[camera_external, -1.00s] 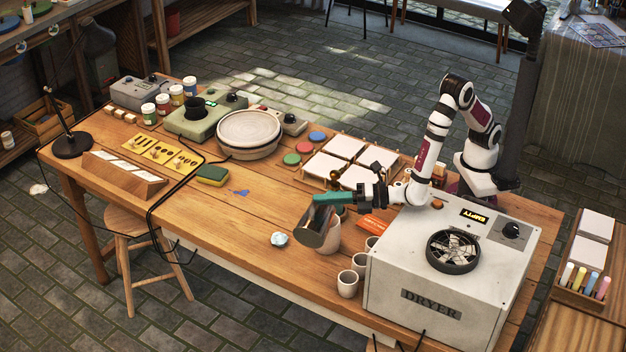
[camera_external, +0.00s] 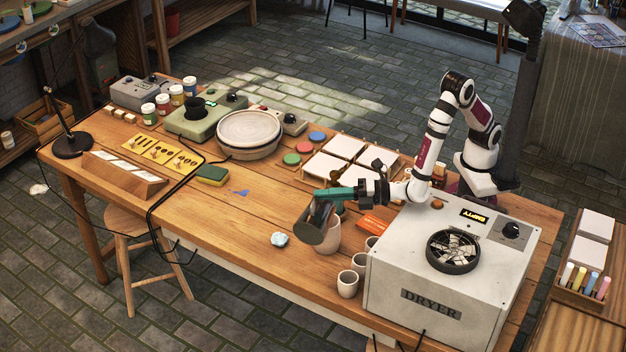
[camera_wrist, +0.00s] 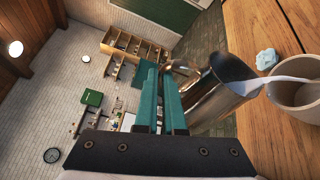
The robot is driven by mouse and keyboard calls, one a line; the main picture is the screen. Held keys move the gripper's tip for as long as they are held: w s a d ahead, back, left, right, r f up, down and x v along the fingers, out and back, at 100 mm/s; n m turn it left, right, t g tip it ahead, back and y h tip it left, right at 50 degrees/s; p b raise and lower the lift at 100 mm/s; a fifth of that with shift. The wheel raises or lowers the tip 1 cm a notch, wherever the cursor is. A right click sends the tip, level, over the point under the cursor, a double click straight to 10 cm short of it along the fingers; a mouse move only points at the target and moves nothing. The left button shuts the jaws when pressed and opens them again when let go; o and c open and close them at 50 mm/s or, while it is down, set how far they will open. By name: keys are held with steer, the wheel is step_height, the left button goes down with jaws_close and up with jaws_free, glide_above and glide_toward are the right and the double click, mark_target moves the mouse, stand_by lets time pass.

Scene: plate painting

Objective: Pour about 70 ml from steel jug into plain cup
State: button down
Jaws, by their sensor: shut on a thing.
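The shiny steel jug (camera_external: 315,228) is tilted over a pale cup (camera_external: 331,240) on the table. My gripper (camera_external: 335,196) has teal fingers, shut on the jug from behind its mouth side. In the wrist view, my gripper (camera_wrist: 165,98) is in front of the jug (camera_wrist: 210,92), and the cup (camera_wrist: 298,100) is at the right. A whitish streak runs from the jug's lip to the cup's mouth and looks like liquid. The level inside the cup cannot be told.
Several smaller pale cups (camera_external: 348,283) stand right of the cup, beside the dryer (camera_external: 440,265). A pale blue crumpled lump (camera_external: 280,239) lies to the left. White tiles (camera_external: 325,167) lie farther back.

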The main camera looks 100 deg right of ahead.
mark_target(316, 228)
steer(key=a+n, duration=0.1)
steer(key=w+a+f, duration=0.1)
steer(key=w+a+f+n+g, duration=0.1)
steer(key=shift+w+a+f+n, duration=0.1)
steer(key=shift+w+a+n, duration=0.1)
steer(key=shift+a+n, duration=0.15)
steer(key=shift+w+a+f+n+g, duration=0.25)
steer(key=shift+a+f+n+g, duration=0.1)
steer(key=shift+a+n, duration=0.1)
steer(key=shift+w+a+n+g, duration=0.25)
steer(key=shift+w+a+n, duration=0.1)
steer(key=shift+n, duration=0.25)
stand_by(0.6)
steer(key=shift+a+f+n, duration=0.2)
steer(key=shift+f+n, duration=0.1)
steer(key=w+a+f+n+g+h+b, duration=0.1)
steer(key=w+a+f+n+g+h, duration=0.1)
steer(key=w+a+n, duration=0.3)
steer(key=shift+a+n+g+h, duration=0.7)
steer(key=shift+n+g+h, duration=0.1)
steer(key=shift+n+h, duration=0.15)
